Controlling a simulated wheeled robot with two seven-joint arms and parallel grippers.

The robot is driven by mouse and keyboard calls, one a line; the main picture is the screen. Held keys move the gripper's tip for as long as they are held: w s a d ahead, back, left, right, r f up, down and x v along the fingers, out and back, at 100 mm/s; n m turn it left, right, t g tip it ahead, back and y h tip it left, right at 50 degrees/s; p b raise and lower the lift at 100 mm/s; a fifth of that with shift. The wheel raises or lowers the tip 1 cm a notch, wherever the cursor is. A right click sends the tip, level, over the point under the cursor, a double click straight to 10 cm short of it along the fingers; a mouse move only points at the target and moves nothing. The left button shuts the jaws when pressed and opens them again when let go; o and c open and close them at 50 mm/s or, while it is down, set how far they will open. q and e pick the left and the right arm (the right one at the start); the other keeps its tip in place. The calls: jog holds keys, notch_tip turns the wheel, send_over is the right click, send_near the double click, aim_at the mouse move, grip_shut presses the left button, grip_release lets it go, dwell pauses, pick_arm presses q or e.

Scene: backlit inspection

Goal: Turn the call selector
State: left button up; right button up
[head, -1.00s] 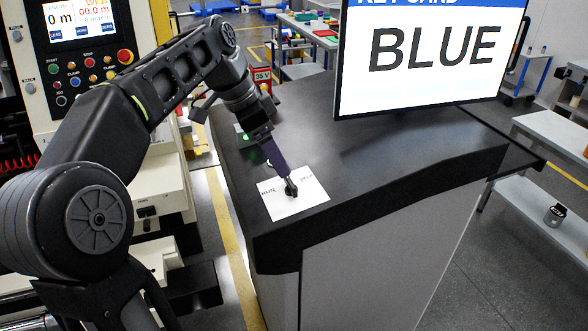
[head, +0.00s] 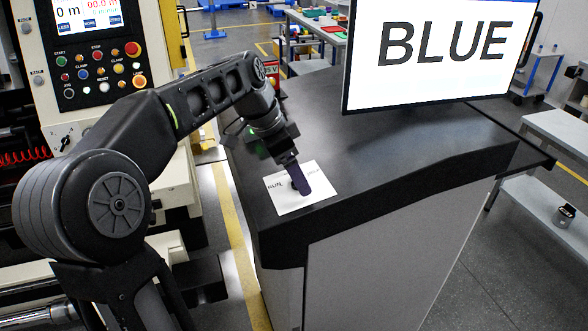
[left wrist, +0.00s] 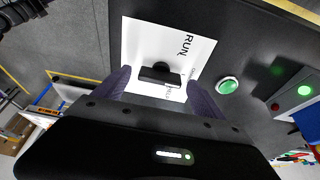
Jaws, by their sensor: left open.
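The call selector is a black knob with a raised bar grip (left wrist: 160,73) on a white label plate (head: 290,206) on the dark console top. In the left wrist view the label plate (left wrist: 140,38) reads RUN on one side; a second, smaller word is partly hidden behind the knob. My left gripper (head: 304,193) points down over the plate. In the left wrist view its purple fingers (left wrist: 158,80) are open, one on each side of the knob, with gaps visible. In the head view the fingers hide most of the knob. My right gripper is not in view.
A green button (left wrist: 227,86) is on the console beside the plate. A screen (head: 440,55) reading BLUE stands at the back of the console. A machine control panel (head: 100,70) is at the left. The console top right of the plate is clear.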

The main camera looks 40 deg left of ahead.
pick_arm(q)
jog(key=shift+c, duration=0.2)
jog(key=c, duration=1.3)
jog(key=shift+n, duration=0.4)
jog(key=n+y+b, duration=0.1)
jog(key=n, duration=0.4)
jog(key=shift+d+t, duration=0.1)
jog(key=shift+t, duration=0.2)
jog(key=n, duration=0.3)
jog(key=n+y, duration=0.1)
jog(key=n, duration=0.2)
jog(key=shift+r+y, duration=0.1)
jog(key=shift+y, duration=0.2)
jog(key=shift+n, duration=0.3)
jog(key=o, duration=1.3)
